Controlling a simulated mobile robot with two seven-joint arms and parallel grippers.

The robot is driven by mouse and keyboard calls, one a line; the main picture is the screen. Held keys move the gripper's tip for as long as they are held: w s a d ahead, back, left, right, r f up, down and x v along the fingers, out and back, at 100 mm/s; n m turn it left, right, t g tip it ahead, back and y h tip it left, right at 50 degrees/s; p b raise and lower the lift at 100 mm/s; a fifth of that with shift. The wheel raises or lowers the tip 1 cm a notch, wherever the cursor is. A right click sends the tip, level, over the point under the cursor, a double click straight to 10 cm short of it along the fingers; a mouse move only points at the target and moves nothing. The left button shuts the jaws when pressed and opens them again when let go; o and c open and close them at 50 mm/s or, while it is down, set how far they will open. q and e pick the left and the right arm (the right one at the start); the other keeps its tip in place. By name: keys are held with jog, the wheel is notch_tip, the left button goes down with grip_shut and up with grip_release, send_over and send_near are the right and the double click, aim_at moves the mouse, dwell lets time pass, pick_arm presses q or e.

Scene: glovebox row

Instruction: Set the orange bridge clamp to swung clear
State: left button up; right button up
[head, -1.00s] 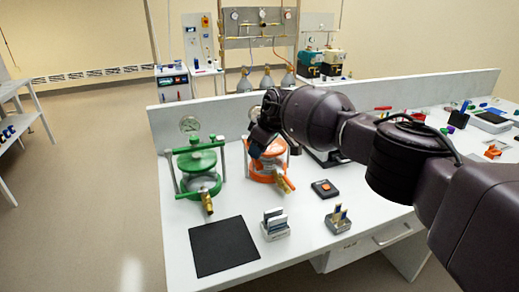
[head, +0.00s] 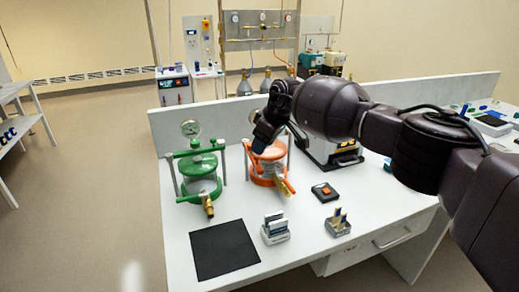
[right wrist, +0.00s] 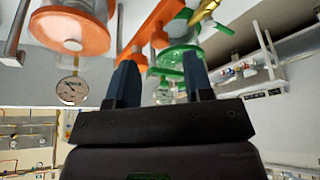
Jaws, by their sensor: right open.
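The orange vessel (head: 265,181) stands on the bench between two grey posts, with a brass valve at its front. Its orange bridge clamp (head: 272,153) is across the top, partly hidden behind my right gripper (head: 261,144). In the right wrist view, the orange clamp bar (right wrist: 151,32) runs diagonally just beyond the fingertips of my right gripper (right wrist: 160,70). The fingers are apart with nothing held between them; whether they touch the bar I cannot tell. The orange vessel's rim also shows there (right wrist: 70,32). My left gripper is out of view.
A green vessel (head: 199,185) with its own green clamp stands just left. A black mat (head: 223,248), a holder of plates (head: 274,230), a small black box with an orange top (head: 324,191) and a small rack (head: 338,223) lie in front. A low wall (head: 420,92) closes the back.

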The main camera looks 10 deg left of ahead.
jog(key=v, duration=0.6)
jog(key=shift+r, duration=0.35)
jog(key=shift+s+d, duration=0.1)
